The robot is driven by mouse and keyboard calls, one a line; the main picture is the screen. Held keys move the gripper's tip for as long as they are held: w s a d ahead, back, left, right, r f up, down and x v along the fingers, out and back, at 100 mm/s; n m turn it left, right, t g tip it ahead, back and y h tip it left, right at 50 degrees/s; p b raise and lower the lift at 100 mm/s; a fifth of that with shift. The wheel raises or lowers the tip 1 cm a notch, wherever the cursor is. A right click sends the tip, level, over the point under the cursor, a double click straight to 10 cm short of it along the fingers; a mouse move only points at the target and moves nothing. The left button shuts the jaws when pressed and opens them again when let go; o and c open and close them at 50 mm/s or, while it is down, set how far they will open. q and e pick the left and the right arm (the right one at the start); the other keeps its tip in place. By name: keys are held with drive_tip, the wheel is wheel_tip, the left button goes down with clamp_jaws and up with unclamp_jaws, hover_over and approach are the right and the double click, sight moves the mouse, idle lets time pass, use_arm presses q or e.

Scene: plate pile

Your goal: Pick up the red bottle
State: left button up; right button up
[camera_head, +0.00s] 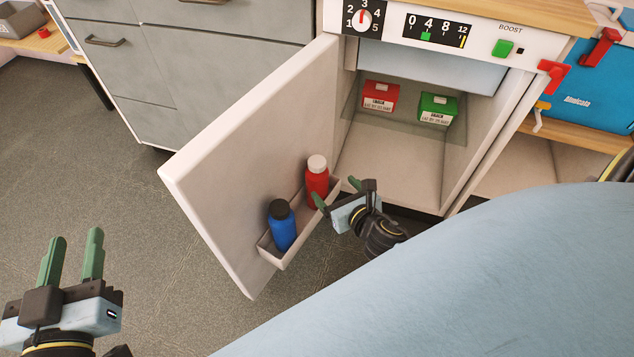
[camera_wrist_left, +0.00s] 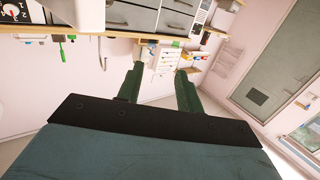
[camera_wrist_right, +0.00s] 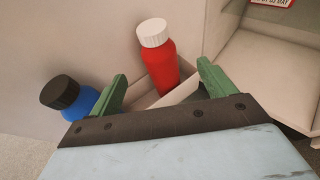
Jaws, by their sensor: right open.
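The red bottle (camera_head: 317,181) with a white cap stands upright in the door shelf (camera_head: 272,262) on the inside of the open cabinet door. It also shows in the right wrist view (camera_wrist_right: 160,67). My right gripper (camera_head: 337,190) is open just in front of the red bottle. In the right wrist view its fingers (camera_wrist_right: 162,85) point toward the bottle, which stands between them and beyond, with no grip on it. My left gripper (camera_head: 73,262) is open and empty at the lower left, far from the bottle. It also shows in the left wrist view (camera_wrist_left: 158,85).
A blue bottle (camera_head: 282,226) with a black cap stands beside the red one in the shelf. The open door (camera_head: 235,170) is to the left. Red (camera_head: 379,96) and green (camera_head: 437,109) boxes sit inside the cabinet. The floor (camera_head: 130,220) left of the door is clear.

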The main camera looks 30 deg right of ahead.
sight(322, 179)
drive_tip(key=x, duration=0.3)
drive_tip(key=shift+f+b, duration=0.1)
drive_tip(key=shift+b, duration=0.3)
drive_tip(key=shift+w+f, duration=0.15)
drive_tip(key=shift+w, duration=0.35)
drive_tip(key=b+x, duration=0.2)
drive_tip(key=x, duration=0.2)
drive_tip(key=shift+a+f+b, duration=0.15)
drive_tip(key=shift+b, duration=0.25)
drive_tip(key=shift+w, duration=0.35)
use_arm(q)
drive_tip(key=s+r+t+h, duration=0.2)
drive_tip(key=s+r+t, duration=0.1)
drive_tip(key=r+t, duration=0.5)
drive_tip(key=shift+s+d+r+h, duration=0.25)
drive_tip(key=shift+r+h, duration=0.05)
drive_tip(key=shift+r, duration=0.45)
use_arm(e)
drive_tip(key=c, duration=1.8)
